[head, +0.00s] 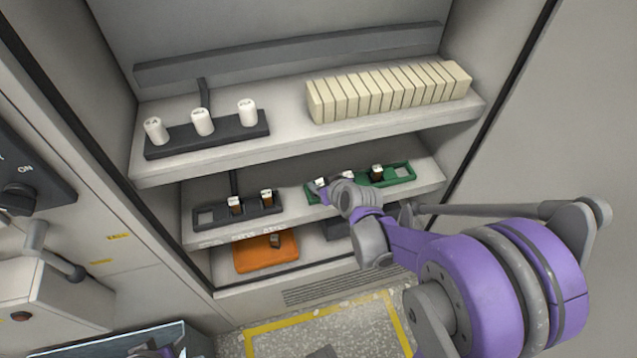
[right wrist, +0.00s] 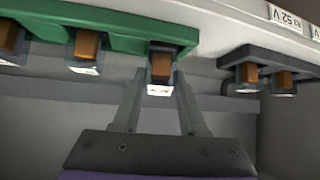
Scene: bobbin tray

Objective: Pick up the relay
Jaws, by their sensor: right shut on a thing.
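My right gripper (head: 322,190) reaches in from the right to the left end of the green socket strip (head: 402,172) on the middle shelf. In the right wrist view, my right gripper (right wrist: 160,92) has its two fingers on either side of a brown relay with a white label (right wrist: 160,68), shut on it. That relay still sits at the end of the green strip (right wrist: 110,20). In the head view the gripper partly hides it. Other relays stand in the strip, such as this one (head: 377,171).
A dark socket strip (head: 210,217) with two relays stands left of the green one. An orange tray (head: 255,258) with one brown relay lies below. The upper shelf above carries white cylinders (head: 203,122) and a row of cream blocks (head: 385,92).

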